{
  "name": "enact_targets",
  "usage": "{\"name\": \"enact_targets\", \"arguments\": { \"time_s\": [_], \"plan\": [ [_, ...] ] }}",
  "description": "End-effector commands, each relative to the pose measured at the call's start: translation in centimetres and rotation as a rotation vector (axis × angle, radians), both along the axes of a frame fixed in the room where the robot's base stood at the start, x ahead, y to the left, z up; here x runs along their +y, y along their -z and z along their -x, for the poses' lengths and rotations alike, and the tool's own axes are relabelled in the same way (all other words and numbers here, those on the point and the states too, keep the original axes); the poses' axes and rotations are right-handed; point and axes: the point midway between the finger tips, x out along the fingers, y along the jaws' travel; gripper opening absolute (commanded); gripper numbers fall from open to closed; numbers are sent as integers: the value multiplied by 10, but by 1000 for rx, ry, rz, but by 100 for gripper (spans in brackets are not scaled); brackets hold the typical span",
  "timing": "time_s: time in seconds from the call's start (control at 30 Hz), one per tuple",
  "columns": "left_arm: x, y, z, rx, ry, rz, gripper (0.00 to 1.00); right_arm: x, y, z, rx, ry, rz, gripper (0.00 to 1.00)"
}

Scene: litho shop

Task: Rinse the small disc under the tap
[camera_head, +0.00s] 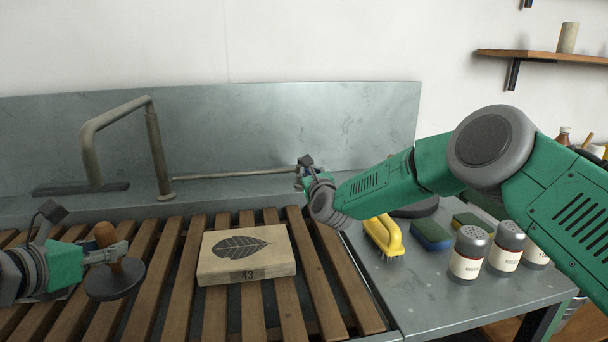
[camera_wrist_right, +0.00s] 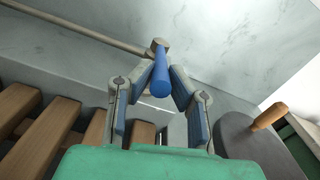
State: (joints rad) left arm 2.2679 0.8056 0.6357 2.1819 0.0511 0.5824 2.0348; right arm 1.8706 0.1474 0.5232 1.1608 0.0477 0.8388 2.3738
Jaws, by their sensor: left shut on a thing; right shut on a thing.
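The small disc (camera_head: 116,282) is dark grey with a brown wooden knob. My left gripper (camera_head: 112,254) is shut on its knob and holds it over the slats at the left, in front of the tap and below its spout. The tap (camera_head: 155,150) has a bent pipe spout (camera_head: 90,150), with no water visible under it. A long thin rod (camera_head: 235,174) runs right from its base to a blue lever (camera_wrist_right: 160,78). My right gripper (camera_head: 304,174) is shut on this lever, its fingertips on either side in the right wrist view; in the head view the gripper mostly hides it.
A flat stone (camera_head: 245,265) with a leaf print and "43" lies on the wooden slats (camera_head: 180,265). On the right counter are a large disc (camera_wrist_right: 235,140), a yellow brush (camera_head: 383,236), sponges (camera_head: 430,234) and several shakers (camera_head: 468,255). My right arm crosses above them.

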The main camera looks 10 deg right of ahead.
Motion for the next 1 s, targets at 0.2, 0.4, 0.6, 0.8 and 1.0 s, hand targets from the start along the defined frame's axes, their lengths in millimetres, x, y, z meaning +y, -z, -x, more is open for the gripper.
{"name": "enact_targets", "arguments": {
  "time_s": [0.2,0.4,0.6,0.8,1.0],
  "plan": [
    [1,-3,-1,-7,-1,2,0,-2,-1,0,-2,-6,1,0],
    [1,-3,-1,-7,-1,2,0,-2,-1,0,-2,-6,1,33],
    [0,-3,-1,-7,-1,2,0,-1,-1,0,-2,-6,1,33],
    [0,-3,-1,-7,-1,2,0,-1,-1,3,-1,-7,1,33],
    [0,-3,-1,-7,-1,2,0,-2,-1,19,0,-6,0,33]
  ]
}}
